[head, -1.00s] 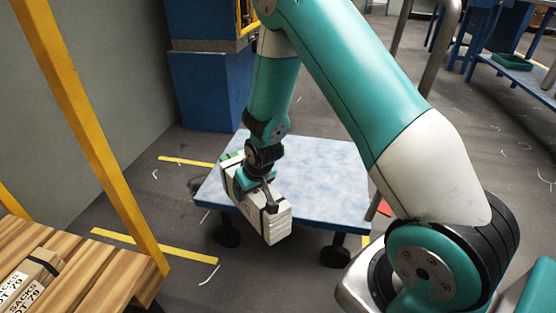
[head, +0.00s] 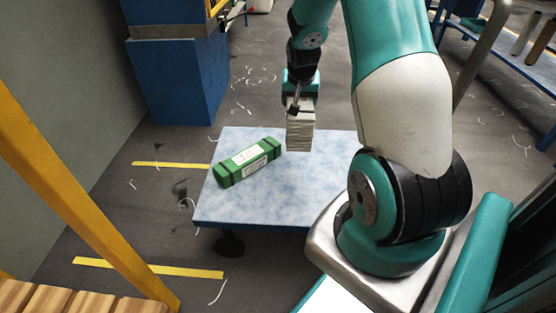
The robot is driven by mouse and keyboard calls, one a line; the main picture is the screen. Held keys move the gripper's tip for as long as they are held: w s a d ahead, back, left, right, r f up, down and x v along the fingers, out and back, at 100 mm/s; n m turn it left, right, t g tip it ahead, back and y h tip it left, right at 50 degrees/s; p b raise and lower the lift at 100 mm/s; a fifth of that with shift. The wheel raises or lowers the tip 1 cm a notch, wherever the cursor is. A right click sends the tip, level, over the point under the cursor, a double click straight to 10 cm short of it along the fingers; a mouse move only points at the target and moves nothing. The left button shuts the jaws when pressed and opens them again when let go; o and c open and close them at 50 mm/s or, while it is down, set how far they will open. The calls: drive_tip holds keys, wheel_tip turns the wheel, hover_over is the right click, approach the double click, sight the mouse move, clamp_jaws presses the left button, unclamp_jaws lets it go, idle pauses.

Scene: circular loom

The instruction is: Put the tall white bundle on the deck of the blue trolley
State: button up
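The white bundle (head: 299,136) hangs from my gripper (head: 300,104) in the head view, over the back right part of the trolley deck. It looks like a stack of white sheets seen end-on. My gripper appears shut on its upper part; my fingers are small in the picture. The blue trolley's deck (head: 270,200) is pale blue and mottled, with a darker blue edge. I cannot tell whether the bundle's lower end touches the deck. My arm hides the deck's right part.
A green bundle (head: 247,162) with a white label lies on the deck's left part, left of the white one. The deck's front middle is bare. A blue cabinet (head: 178,80) stands behind left. A yellow post (head: 80,205) and wooden slats (head: 50,300) are at left.

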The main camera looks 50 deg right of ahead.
drive_tip(key=shift+d+f, duration=0.15)
drive_tip(key=shift+d, duration=0.25)
wheel_tip(320, 180, down, 19)
drive_tip(key=b, duration=0.7)
drive_tip(key=shift+b, duration=0.3)
drive_tip(key=shift+f, duration=0.2)
drive_tip(key=o, duration=1.5)
drive_tip(key=shift+o, duration=0.2)
drive_tip(key=p+v, duration=0.4)
drive_tip(key=v, duration=0.8)
drive_tip(key=shift+r+p, duration=0.1)
drive_tip(key=shift+p, duration=0.2)
drive_tip(key=a+r+n+y, duration=0.25)
drive_tip(key=a+r, duration=0.45)
drive_tip(key=a, duration=0.5)
drive_tip(key=a+r+n+y, duration=0.2)
drive_tip(key=a+r+n, duration=0.2)
drive_tip(key=a+r, duration=0.55)
drive_tip(key=s+a+r+n+g+y, duration=0.1)
drive_tip(key=s+a+r+n, duration=0.2)
drive_tip(key=s+a, duration=0.6)
drive_tip(key=s+a+r+n+g+y, duration=0.2)
drive_tip(key=s+a+r+n, duration=0.1)
drive_tip(key=s+a+n, duration=0.4)
drive_tip(key=shift+s+a+r, duration=0.15)
drive_tip(key=shift+s+a, duration=0.7)
drive_tip(key=shift+a, duration=0.05)
